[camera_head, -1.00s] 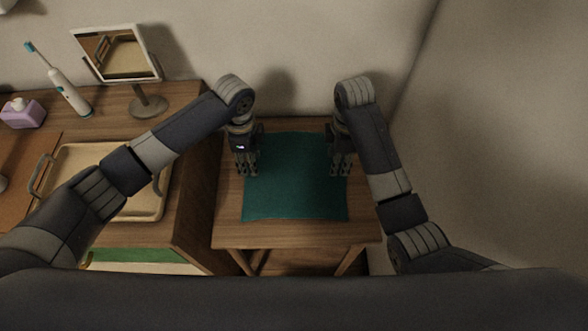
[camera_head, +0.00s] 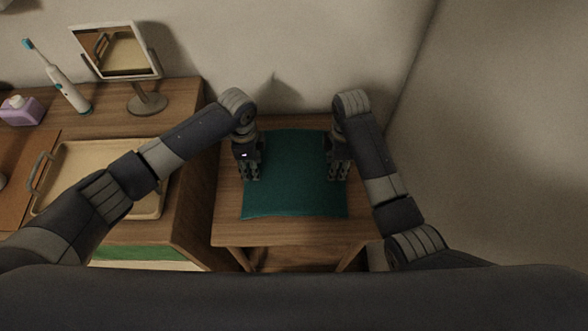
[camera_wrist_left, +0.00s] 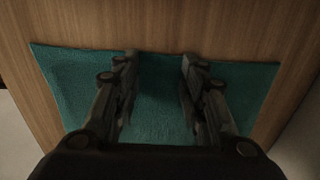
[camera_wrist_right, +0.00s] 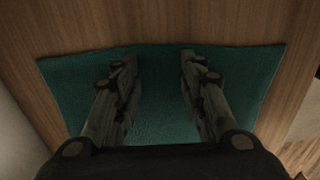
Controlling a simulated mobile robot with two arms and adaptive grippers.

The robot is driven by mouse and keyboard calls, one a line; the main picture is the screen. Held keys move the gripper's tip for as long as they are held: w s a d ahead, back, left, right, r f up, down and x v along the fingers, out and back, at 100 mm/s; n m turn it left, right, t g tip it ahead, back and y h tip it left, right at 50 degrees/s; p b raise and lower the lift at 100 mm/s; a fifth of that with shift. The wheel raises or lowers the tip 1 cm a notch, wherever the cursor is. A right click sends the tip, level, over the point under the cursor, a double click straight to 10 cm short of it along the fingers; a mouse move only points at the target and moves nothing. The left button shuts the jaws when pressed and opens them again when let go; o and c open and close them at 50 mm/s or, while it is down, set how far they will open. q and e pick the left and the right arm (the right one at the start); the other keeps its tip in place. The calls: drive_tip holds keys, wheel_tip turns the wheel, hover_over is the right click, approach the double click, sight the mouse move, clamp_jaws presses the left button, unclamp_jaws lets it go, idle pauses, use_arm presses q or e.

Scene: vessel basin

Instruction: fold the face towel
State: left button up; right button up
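The teal face towel (camera_head: 294,190) lies spread out on a small wooden table. It looks nearly flat, with slightly curved edges. My left gripper (camera_head: 249,178) is over its left side and my right gripper (camera_head: 338,178) over its right side. In the left wrist view, the left gripper's fingers (camera_wrist_left: 159,60) are apart, their tips by a towel edge (camera_wrist_left: 75,75). The right wrist view shows the right gripper's fingers (camera_wrist_right: 160,58) likewise apart, with towel (camera_wrist_right: 75,80) between and beside them. I cannot tell whether the fingertips touch the cloth.
The small table (camera_head: 295,234) has bare wood around the towel. A wall (camera_head: 300,50) stands close behind it.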

drive_tip(key=shift+f, duration=0.1)
use_arm(q)
drive_tip(key=shift+s+f, duration=0.1)
drive_tip(key=shift+f, duration=0.1)
clamp_jaws()
use_arm(e)
drive_tip(key=shift+s+f, duration=0.1)
clamp_jaws()
use_arm(q)
drive_tip(key=shift+r, duration=0.15)
